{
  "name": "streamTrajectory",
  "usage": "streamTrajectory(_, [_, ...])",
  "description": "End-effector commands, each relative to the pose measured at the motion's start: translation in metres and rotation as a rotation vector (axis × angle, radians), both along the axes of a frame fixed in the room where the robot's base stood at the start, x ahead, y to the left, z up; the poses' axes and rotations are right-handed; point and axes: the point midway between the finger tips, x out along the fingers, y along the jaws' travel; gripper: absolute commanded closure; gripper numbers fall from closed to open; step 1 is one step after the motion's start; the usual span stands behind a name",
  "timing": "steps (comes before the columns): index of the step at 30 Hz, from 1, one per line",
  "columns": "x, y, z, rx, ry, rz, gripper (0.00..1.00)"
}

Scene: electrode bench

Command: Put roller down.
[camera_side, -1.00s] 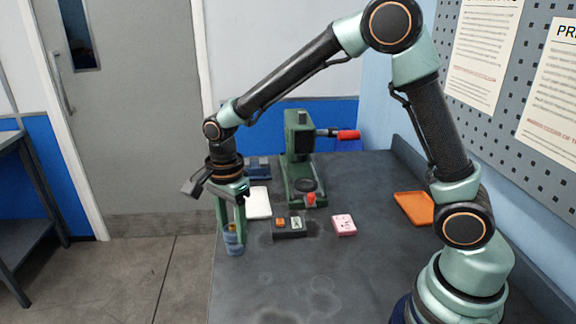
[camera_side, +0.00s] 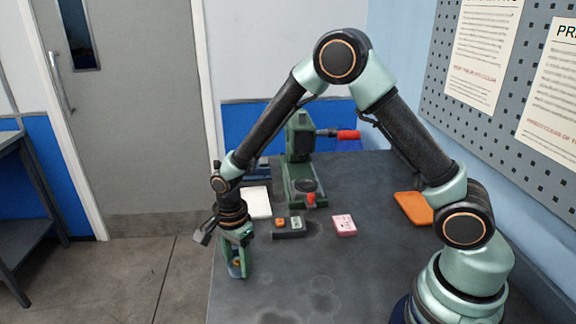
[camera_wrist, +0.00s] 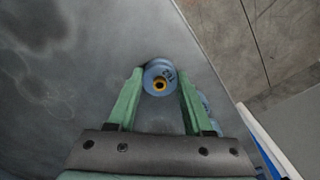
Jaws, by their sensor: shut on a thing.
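The roller (camera_wrist: 161,77) is a blue-grey cylinder with a brass-coloured centre and dark markings on its end. My gripper (camera_wrist: 160,82) is shut on it, with one green finger on each side. In the side view my gripper (camera_side: 237,270) points down near the left edge of the dark bench (camera_side: 330,285). The roller (camera_side: 237,268) shows there between the fingers, upright, low at the bench top. I cannot tell whether its underside touches the bench.
A green press (camera_side: 300,165) with a red handle stands at the back. In front are a white pad (camera_side: 257,202), a dark block (camera_side: 289,235) with small parts, a pink box (camera_side: 344,225) and an orange tray (camera_side: 413,208). The front middle of the bench is clear.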

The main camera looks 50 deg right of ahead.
Motion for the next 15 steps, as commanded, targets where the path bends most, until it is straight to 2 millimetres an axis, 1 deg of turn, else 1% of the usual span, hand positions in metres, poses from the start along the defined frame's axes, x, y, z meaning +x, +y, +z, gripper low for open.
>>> streamTrajectory(6, [0.0002,0.0000,-0.0044,0.000,0.000,0.000,1.00])
streamTrajectory(7, [0.0002,0.0000,-0.0040,0.000,-0.001,0.000,0.38])
streamTrajectory(8, [0.0002,0.0000,-0.0039,0.000,-0.001,0.000,0.26])
streamTrajectory(9, [0.0002,0.0000,-0.0039,0.000,-0.001,0.000,0.19])
streamTrajectory(15, [0.0001,0.0000,-0.0037,0.000,0.000,0.000,0.19])
